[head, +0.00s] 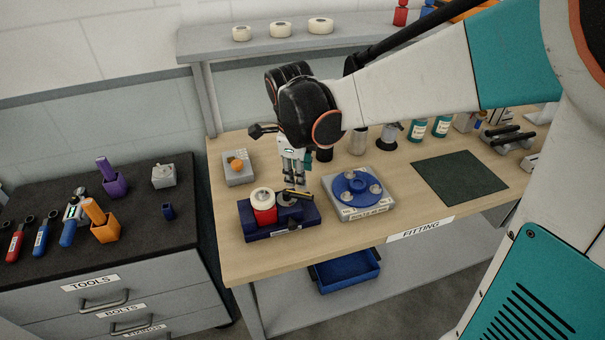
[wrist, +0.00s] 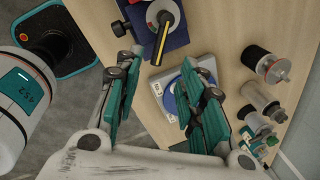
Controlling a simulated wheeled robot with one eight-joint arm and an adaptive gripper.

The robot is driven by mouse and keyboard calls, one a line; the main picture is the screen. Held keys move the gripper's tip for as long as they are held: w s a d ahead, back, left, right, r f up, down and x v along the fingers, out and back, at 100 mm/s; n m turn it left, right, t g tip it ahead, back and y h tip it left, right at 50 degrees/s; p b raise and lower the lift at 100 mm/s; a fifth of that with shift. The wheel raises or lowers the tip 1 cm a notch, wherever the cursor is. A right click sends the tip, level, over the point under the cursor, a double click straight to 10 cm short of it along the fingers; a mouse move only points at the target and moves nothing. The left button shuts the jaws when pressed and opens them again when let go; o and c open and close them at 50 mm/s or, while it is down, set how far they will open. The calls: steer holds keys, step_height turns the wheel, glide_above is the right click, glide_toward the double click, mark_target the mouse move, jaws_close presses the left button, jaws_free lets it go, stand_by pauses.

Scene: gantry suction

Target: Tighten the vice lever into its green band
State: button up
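The vice (head: 279,220) is a dark blue block near the table's front left, with a red cylinder under a pale cap (head: 264,203). Its lever (head: 298,195) is a black and yellow bar on top, at the right half of the block. In the wrist view the lever (wrist: 162,40) shows at the top, beyond my fingertips.
A grey block with a blue disc (head: 357,187) stands close right of the vice. A grey block with an orange knob (head: 238,167) stands behind left. A dark green mat (head: 460,178) lies right. Bottles and canisters line the back. A tool cabinet (head: 90,235) stands left.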

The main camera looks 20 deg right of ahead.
mark_target(308, 196)
steer(key=shift+s+a+r, duration=0.1)
steer(key=shift+s+r, duration=0.05)
steer(key=shift+r, duration=0.4)
steer(key=shift+s+a+r, duration=0.1)
steer(key=shift+r, duration=0.45)
steer(key=shift+d, duration=0.1)
steer(key=d+f+b, duration=0.1)
steer(key=f, duration=0.3)
steer(key=f+b, duration=0.2)
steer(key=f, duration=0.2)
steer(key=w+d+f+b, duration=0.1)
steer(key=f, duration=0.2)
steer(key=shift+d+f, duration=0.35)
steer(key=shift+f, duration=0.05)
steer(key=shift+c, duration=0.2)
jaws_close()
